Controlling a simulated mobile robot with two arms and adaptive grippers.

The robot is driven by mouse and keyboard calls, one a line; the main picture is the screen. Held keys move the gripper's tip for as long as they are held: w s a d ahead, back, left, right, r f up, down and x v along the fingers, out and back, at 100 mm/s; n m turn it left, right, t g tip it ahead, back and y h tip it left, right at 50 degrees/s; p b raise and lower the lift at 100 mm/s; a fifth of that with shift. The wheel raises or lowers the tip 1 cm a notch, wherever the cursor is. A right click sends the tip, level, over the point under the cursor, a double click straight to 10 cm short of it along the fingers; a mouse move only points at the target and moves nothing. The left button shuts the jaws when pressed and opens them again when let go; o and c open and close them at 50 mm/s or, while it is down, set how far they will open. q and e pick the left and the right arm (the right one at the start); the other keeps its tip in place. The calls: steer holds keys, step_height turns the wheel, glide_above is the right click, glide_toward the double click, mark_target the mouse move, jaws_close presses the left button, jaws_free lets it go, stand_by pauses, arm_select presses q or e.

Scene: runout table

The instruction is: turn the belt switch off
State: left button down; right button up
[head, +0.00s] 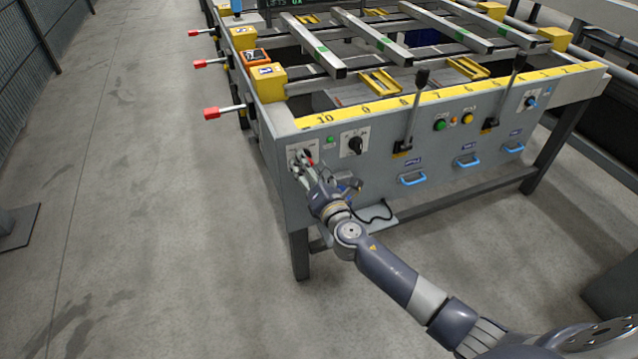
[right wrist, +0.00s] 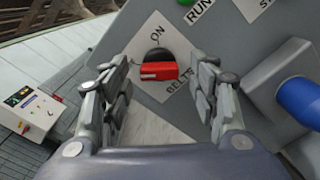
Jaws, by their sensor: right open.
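The belt switch (right wrist: 158,70) is a red handle on a black round base, on a white plate marked ON and BELTS. In the head view the switch (head: 310,161) shows as a bit of red at the left end of the table's grey front panel. My right gripper (head: 303,167) is at that plate. In the right wrist view my right gripper (right wrist: 165,88) is open, one finger on each side of the red handle, with gaps visible on both sides. Whether the fingertips touch the plate, I cannot tell. My left gripper is not in view.
Right of the switch are a green lamp (head: 330,140), a black rotary knob (head: 355,145) and a tall black-handled lever (head: 413,110). Blue drawer handles (head: 412,179) stick out lower down. A cable (head: 375,213) hangs under the panel.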

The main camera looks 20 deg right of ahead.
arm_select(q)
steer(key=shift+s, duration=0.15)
arm_select(e)
steer(key=s, duration=1.1)
steer(key=shift+d, duration=0.15)
